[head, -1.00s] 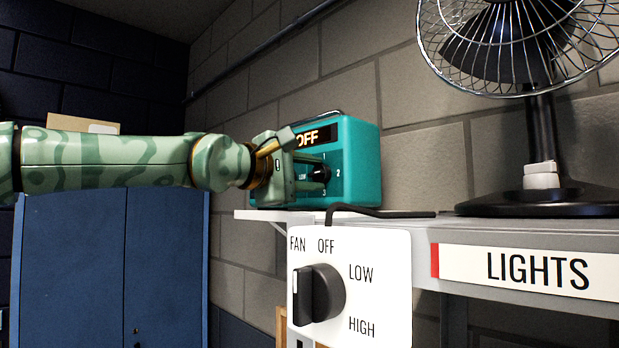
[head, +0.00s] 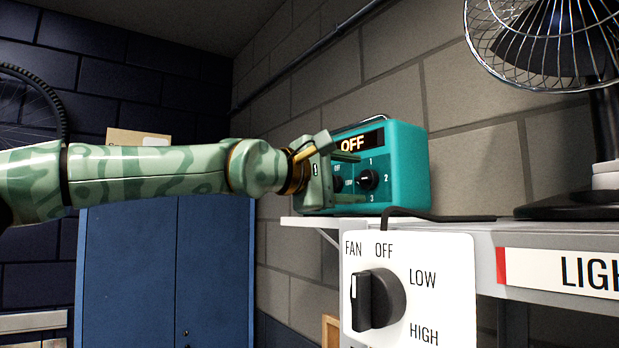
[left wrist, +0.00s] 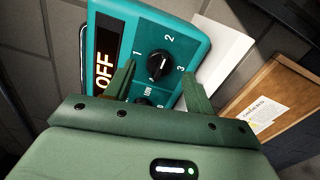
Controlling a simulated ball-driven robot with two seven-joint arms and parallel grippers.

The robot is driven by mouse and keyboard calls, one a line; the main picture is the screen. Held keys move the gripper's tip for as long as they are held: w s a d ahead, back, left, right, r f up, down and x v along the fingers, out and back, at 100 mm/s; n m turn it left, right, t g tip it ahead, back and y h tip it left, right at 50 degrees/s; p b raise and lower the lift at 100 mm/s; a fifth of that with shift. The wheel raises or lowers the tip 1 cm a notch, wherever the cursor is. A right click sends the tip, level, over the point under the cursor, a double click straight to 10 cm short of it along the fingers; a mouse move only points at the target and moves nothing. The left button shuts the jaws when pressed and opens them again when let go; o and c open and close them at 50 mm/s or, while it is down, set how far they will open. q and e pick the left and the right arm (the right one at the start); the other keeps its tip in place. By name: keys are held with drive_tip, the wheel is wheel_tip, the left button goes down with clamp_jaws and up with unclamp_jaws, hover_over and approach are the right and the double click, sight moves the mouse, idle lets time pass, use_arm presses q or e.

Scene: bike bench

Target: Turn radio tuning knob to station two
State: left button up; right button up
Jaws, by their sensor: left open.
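The teal radio (head: 408,165) stands on a white shelf at the wall, and its display reads OFF. Its black tuning knob (head: 368,180) sits among the numbers 1, 2 and 3. The knob also shows in the left wrist view (left wrist: 159,65), with a white mark on its face. My left gripper (head: 350,177) is open in front of the radio's face. In the left wrist view its fingers (left wrist: 160,82) are apart, one towards the 1 and one towards the 3, with the knob beyond and between them. I cannot tell whether they touch the radio. A smaller second knob (left wrist: 143,102) is partly hidden. My right gripper is not in view.
The white shelf (head: 300,222) holds the radio. A fan control panel (head: 455,255) with a black knob is in front, below the radio. A fan (head: 606,140) stands on the grey bench at the right. A blue cabinet (head: 165,270) is at the left.

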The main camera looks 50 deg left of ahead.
use_arm(q)
drive_tip(key=s+a+b, duration=0.1)
drive_tip(key=s, duration=1.3)
drive_tip(key=shift+s+b, duration=0.15)
drive_tip(key=shift+b, duration=0.2)
drive_tip(key=shift+a, duration=0.1)
